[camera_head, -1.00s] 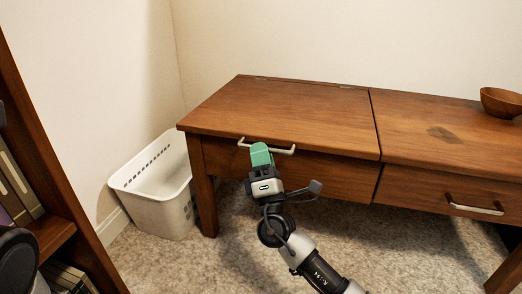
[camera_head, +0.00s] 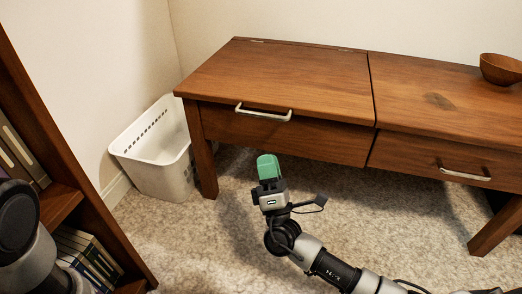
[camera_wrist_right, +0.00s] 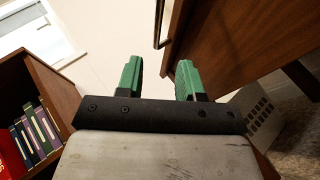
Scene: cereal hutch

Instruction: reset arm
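My right gripper (camera_head: 268,167) has green fingers and is in front of the wooden desk, apart from it, below the left drawer handle (camera_head: 263,112). In the right wrist view, its two fingers (camera_wrist_right: 159,80) stand apart with nothing between them. My right arm comes in from the lower right. Part of my left arm shows at the left edge of the head view; its gripper is out of view.
The desk (camera_head: 290,85) has a second handle (camera_head: 465,174) at right and a wooden bowl (camera_head: 501,68) on top. A white basket (camera_head: 165,178) stands left of it. A bookshelf (camera_head: 75,195) with books is at the near left. Carpet is clear before the desk.

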